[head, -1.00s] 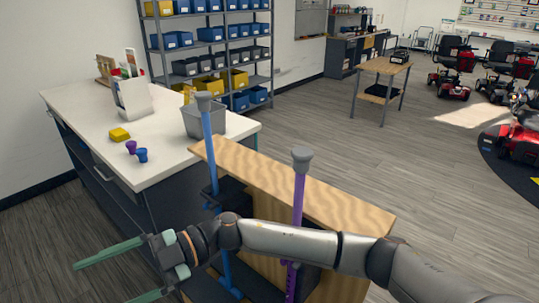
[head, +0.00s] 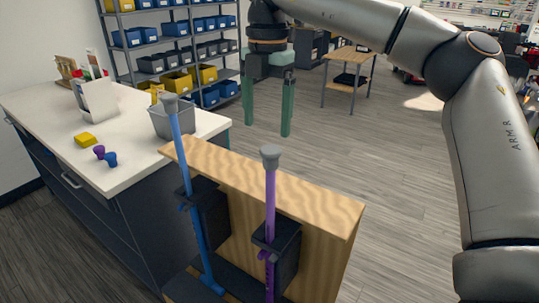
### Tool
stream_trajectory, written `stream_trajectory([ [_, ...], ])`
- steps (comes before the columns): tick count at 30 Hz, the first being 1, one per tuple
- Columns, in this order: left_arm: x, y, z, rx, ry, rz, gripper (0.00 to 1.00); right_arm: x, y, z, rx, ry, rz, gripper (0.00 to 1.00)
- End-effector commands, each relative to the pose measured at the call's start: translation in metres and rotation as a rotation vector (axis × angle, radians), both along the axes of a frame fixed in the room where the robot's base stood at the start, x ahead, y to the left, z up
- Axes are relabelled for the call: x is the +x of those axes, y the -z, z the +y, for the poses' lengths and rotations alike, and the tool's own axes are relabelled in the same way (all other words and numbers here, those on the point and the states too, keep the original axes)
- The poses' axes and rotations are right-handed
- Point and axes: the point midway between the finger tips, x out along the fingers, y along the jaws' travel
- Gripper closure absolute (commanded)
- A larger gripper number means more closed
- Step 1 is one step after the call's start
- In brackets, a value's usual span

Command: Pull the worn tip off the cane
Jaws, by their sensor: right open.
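Two canes stand upright in a wooden stand (head: 320,212), each with a grey tip at its top end. The blue cane (head: 190,200) has a grey tip (head: 169,104), and the purple cane (head: 270,205) has a grey tip (head: 270,157). My right gripper (head: 267,130) points down with its green fingers apart and nothing between them. In the head view it shows just above the purple cane's tip, apart from it; the depth between them is hard to judge. My left gripper is out of view.
A white counter (head: 125,135) at the left holds a grey bin (head: 180,128), a yellow block (head: 86,140), a small purple piece (head: 99,152) and a blue piece (head: 111,160). Shelves with bins (head: 160,63) and a small table (head: 347,56) stand behind. Open floor lies right of the stand.

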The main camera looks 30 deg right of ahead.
Motion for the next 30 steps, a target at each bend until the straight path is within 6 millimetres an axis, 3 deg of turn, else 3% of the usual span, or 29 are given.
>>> stream_trajectory([
  [5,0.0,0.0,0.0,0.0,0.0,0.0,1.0,-0.003,-0.008,-0.01,-0.023,0.035,-0.004,0.14],
  [17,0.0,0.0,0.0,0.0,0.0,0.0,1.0,-0.003,-0.001,-0.009,-0.021,0.03,-0.003,0.14],
  [22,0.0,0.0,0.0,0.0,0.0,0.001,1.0,-0.003,0.019,-0.009,-0.021,0.03,-0.002,0.14],
  [30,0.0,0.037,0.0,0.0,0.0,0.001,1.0,-0.003,0.064,-0.008,-0.019,0.029,-0.003,0.14],
])
